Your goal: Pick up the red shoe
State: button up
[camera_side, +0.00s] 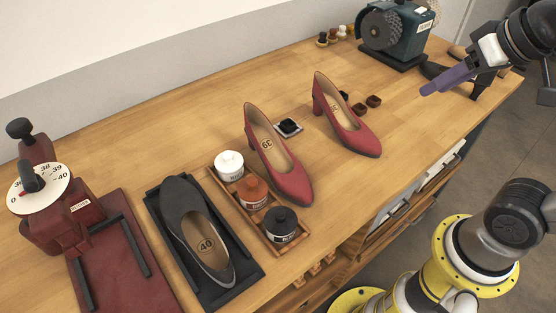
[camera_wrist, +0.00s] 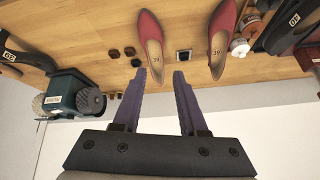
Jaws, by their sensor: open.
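Two red heeled shoes stand on the wooden bench. One red shoe (camera_side: 283,170) is beside the tray of jars; it shows at right in the wrist view (camera_wrist: 223,40). The other red shoe (camera_side: 348,128) is nearer the grinder; in the wrist view it shows near the centre (camera_wrist: 151,40). Both have tan insoles with a number. My gripper (camera_side: 428,89), with purple fingers, is at the bench's upper right in the side view, apart from both shoes. In the wrist view its fingers (camera_wrist: 159,76) are spread, with nothing held between them.
A black shoe (camera_side: 184,206) marked 40 lies on a dark tray (camera_side: 250,273). A wooden tray (camera_side: 268,236) holds white, orange and black jars. A green grinder (camera_side: 398,33) stands at the back. A red dial machine (camera_side: 72,215) is at left. A small black square item (camera_side: 288,127) lies between the red shoes.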

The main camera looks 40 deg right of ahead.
jog(key=w+a+g, duration=0.1)
jog(key=w+a, duration=0.6)
jog(key=w, duration=0.4)
jog(key=w+a, duration=0.6)
jog(key=w, duration=0.4)
jog(key=n+g, duration=0.1)
jog(key=n, duration=0.1)
send_over(253, 127)
jog(key=s+a, duration=0.3)
jog(key=s, duration=0.2)
jog(key=f, duration=1.3)
jog(key=shift+s+d+f, duration=0.1)
jog(key=shift+d+f, duration=0.1)
jog(key=shift+x, duration=2.7)
jog(key=shift+s+d, duration=0.1)
jog(key=shift+d, duration=0.05)
grip_shut()
